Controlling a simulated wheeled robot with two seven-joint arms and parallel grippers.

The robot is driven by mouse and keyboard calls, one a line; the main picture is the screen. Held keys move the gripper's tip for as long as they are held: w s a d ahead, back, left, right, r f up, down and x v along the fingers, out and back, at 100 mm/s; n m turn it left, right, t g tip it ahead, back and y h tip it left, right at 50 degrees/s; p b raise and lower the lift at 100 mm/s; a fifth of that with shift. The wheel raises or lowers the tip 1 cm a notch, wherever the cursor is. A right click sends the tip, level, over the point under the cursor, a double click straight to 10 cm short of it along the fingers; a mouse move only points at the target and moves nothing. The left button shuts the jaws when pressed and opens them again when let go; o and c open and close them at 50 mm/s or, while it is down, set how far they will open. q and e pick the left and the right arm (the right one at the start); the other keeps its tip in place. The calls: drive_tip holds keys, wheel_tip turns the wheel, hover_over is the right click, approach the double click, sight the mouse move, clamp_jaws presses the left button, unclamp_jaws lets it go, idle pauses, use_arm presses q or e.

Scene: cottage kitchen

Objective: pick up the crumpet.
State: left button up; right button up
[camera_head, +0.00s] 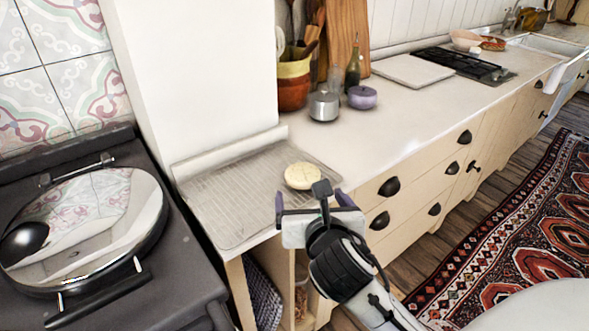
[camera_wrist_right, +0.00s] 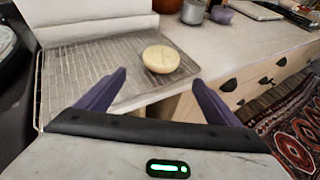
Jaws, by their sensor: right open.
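The crumpet (camera_head: 303,176) is a round, pale, flat bread lying on a wire rack (camera_head: 222,212) at the near end of the counter. My right gripper (camera_head: 309,196) is open and empty, just short of the crumpet on the near side. In the right wrist view the open fingers (camera_wrist_right: 158,88) are spread wider than the crumpet, with nothing between them. My left gripper is not in view.
A silver pot (camera_head: 324,105), a purple pot (camera_head: 362,98) and a utensil crock (camera_head: 293,82) stand behind the rack. A wall juts out at the rack's back left. A dark stove (camera_head: 180,270) is at left. The counter right of the crumpet is clear.

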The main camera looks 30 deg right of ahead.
sight(304, 176)
drive_tip(key=x, duration=0.4)
drive_tip(key=shift+w+d+r, duration=0.15)
drive_tip(key=shift+w+d, duration=0.2)
drive_tip(key=w, duration=0.1)
drive_tip(key=w+d, duration=0.1)
drive_tip(key=w, duration=0.2)
drive_tip(key=shift+d+f, duration=0.35)
drive_tip(key=shift+w+d+f, duration=0.2)
drive_tip(key=shift+w+f, duration=0.05)
drive_tip(key=shift+w, duration=0.15)
drive_tip(key=c, duration=0.9)
